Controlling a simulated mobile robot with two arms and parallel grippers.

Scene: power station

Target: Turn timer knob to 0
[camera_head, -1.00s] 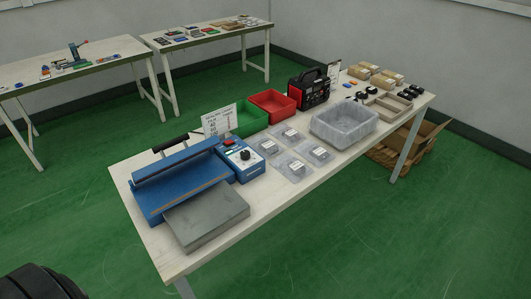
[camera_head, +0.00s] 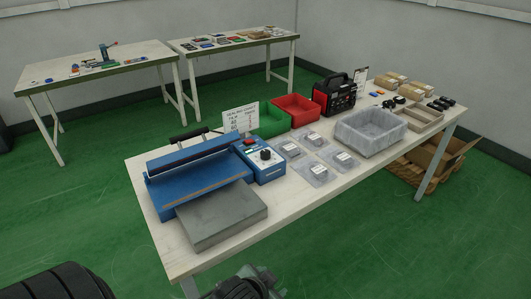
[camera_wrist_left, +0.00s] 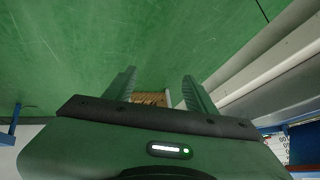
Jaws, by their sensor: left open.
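The timer knob (camera_head: 265,154) is a small black knob on a white dial. It sits on the control box (camera_head: 262,170) of the blue heat sealer (camera_head: 190,180) on the work table. Its pointer is too small to read. My left gripper (camera_wrist_left: 160,90) is open and empty in the left wrist view, its two green fingers spread over green floor. In the head view the jaws are not clearly visible, and parts of my arm show at the bottom edge, well apart from the knob. My right gripper is not in view.
A grey block (camera_head: 222,217) lies in front of the sealer. A settings sign (camera_head: 240,117) stands behind the control box. Several small packages lie to its right, beside a clear bin (camera_head: 371,132). Green (camera_head: 272,121) and red (camera_head: 297,110) bins stand behind. Floor before the table is clear.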

